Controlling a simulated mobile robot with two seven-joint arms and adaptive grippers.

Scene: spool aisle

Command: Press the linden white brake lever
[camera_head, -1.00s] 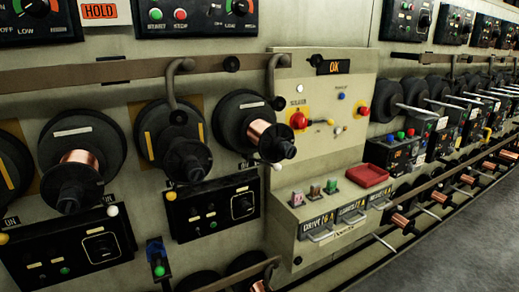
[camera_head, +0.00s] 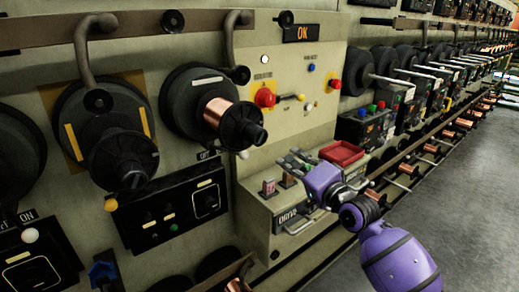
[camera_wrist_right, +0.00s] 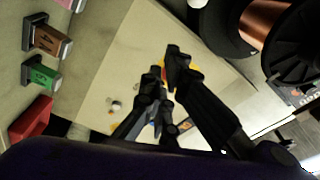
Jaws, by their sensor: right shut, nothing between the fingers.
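Two lever knobs in the head view are white. One white knob (camera_head: 243,154) sits just below the copper spool; another white knob (camera_head: 30,235) is at the lower left. No readable label tells which is the linden one. My right gripper (camera_head: 290,160) is in front of the console, to the right of the nearer knob and apart from it. Its fingers are shut and empty. The right wrist view shows the dark fingers (camera_wrist_right: 164,65) over the beige panel; a whitish knob shows at its top edge. My left gripper is not in view.
The copper spool (camera_head: 217,112) juts out left of my right gripper. A lever with a yellow knob (camera_head: 111,204) is further left. Grey floor (camera_head: 460,200) lies open at right.

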